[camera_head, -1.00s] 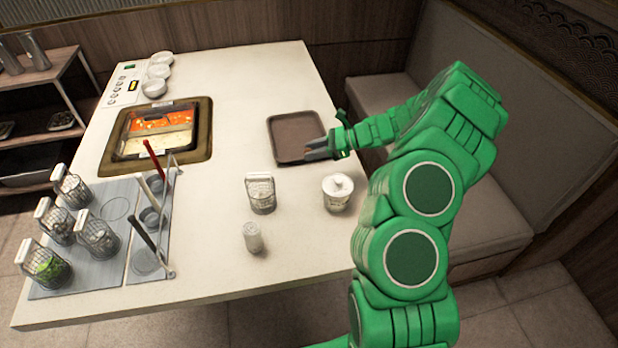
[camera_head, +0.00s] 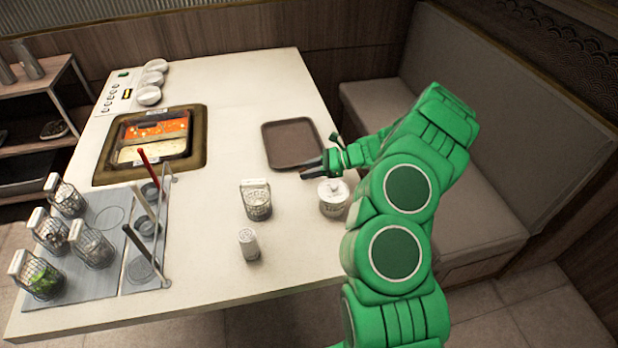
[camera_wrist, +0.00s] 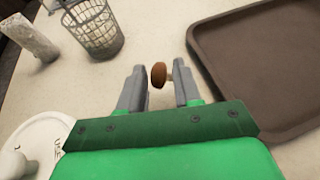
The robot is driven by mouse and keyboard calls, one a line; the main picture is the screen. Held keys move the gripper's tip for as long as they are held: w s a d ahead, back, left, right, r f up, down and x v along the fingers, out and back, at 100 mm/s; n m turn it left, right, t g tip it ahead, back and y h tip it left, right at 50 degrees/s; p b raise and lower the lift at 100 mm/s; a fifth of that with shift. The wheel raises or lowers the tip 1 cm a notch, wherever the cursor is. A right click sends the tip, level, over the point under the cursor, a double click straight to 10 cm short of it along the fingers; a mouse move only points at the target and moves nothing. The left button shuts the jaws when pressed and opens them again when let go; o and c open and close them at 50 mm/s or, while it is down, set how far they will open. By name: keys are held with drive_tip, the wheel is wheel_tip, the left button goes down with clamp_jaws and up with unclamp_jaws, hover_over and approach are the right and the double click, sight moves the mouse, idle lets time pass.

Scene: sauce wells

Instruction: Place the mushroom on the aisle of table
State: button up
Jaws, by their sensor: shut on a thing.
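The mushroom (camera_wrist: 158,75) has a brown cap and a pale stem. It sits between the two grey fingers of my gripper (camera_wrist: 157,82) in the wrist view, with the pale tabletop behind it. My gripper (camera_head: 312,167) is shut on it. In the head view the gripper is above the white table (camera_head: 225,100), at the front right corner of the brown tray. The mushroom is too small or hidden to make out in the head view.
The brown tray (camera_head: 290,145) looks empty. A lidded white jar (camera_head: 333,197), a wire basket (camera_head: 257,203) and a white shaker (camera_head: 249,243) stand nearer the front. A hot pot (camera_head: 150,140) and a rack of baskets are at the left. The table between is clear.

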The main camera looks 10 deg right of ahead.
sight(309, 183)
drive_tip(key=shift+f, duration=1.75)
drive_tip(key=shift+f, duration=0.2)
drive_tip(key=o, duration=1)
